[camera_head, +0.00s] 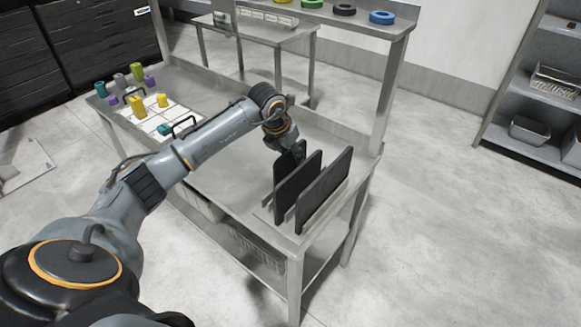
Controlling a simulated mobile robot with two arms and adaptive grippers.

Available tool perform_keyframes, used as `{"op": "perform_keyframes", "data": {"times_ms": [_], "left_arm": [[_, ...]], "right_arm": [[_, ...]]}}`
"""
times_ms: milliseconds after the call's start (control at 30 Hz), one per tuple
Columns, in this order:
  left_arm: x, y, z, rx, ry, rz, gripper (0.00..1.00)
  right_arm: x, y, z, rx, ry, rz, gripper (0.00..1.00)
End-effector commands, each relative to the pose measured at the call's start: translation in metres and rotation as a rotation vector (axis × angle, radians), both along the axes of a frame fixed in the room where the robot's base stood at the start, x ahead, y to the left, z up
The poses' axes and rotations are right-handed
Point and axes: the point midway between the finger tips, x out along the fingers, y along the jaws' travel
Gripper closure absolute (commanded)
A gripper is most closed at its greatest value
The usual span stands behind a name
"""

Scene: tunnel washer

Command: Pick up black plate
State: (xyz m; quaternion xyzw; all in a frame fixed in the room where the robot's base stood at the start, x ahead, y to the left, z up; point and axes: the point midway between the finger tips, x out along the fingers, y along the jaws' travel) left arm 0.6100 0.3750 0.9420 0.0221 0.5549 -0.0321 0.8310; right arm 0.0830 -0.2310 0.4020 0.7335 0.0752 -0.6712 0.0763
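Black plates stand upright, side by side, in a flat holder (264,216) at the near right end of the steel table. The right plate (325,190) and the middle plate (297,188) show clearly. A third plate (283,166) at the left is partly hidden behind my gripper and the middle plate. My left gripper (298,154) points down at the top edge of this left plate. Its fingers are small and dark against the plate, so I cannot tell whether they are closed on it. My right gripper is not in view.
A white board (152,122) with yellow, green and purple pieces lies at the table's left end. Coloured rings, including a blue one (382,17), sit on the shelf above. A wire basket (258,250) is below. The tabletop (222,178) left of the plates is clear.

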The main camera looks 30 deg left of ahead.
Motion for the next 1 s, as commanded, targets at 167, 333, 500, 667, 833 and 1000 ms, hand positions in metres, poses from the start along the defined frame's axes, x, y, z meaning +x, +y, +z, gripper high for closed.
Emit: {"op": "perform_keyframes", "data": {"times_ms": [167, 333, 500, 667, 833, 1000], "left_arm": [[0.011, 0.000, -0.022, -0.002, 0.002, 0.001, 0.64], [0.014, 0.000, -0.030, -0.002, 0.000, -0.001, 0.64], [0.014, 0.000, -0.030, -0.001, 0.000, 0.000, 0.64], [0.014, 0.000, -0.031, -0.001, 0.000, 0.000, 0.64], [0.014, 0.000, -0.033, -0.001, 0.000, 0.000, 0.64], [0.013, 0.000, -0.035, 0.000, 0.000, 0.000, 0.64]], "right_arm": [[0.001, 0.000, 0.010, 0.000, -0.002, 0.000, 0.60], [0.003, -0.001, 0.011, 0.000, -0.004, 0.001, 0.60], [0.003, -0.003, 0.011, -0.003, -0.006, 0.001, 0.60], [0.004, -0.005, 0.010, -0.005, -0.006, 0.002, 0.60], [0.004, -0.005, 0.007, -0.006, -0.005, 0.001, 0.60], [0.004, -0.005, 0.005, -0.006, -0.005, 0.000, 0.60]]}}
